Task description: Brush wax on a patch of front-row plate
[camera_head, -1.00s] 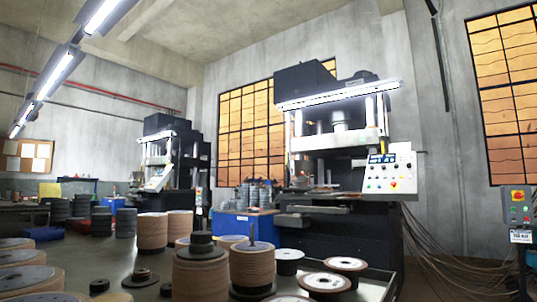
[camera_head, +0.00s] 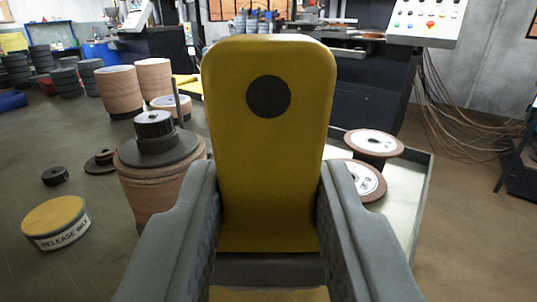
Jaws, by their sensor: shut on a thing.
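My gripper (camera_head: 268,185) is shut on a flat yellow brush-like handle (camera_head: 268,170) with rounded corners and a dark round spot near its top. It stands upright between the two grey fingers and fills the middle of the view. Any bristles are out of sight. A round tin labelled RELEASE WAX (camera_head: 57,222), with a yellow top, stands on the table at the lower left, apart from my gripper. I cannot tell which surface is the front-row plate; the handle hides the area behind it.
A stack of brown discs with a dark weight (camera_head: 156,150) stands just left of my gripper. Dark knobs (camera_head: 55,176) lie farther left. Flap discs (camera_head: 374,142) sit in a pale tray (camera_head: 412,190) at right. Presses stand behind. Open table shows at the left.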

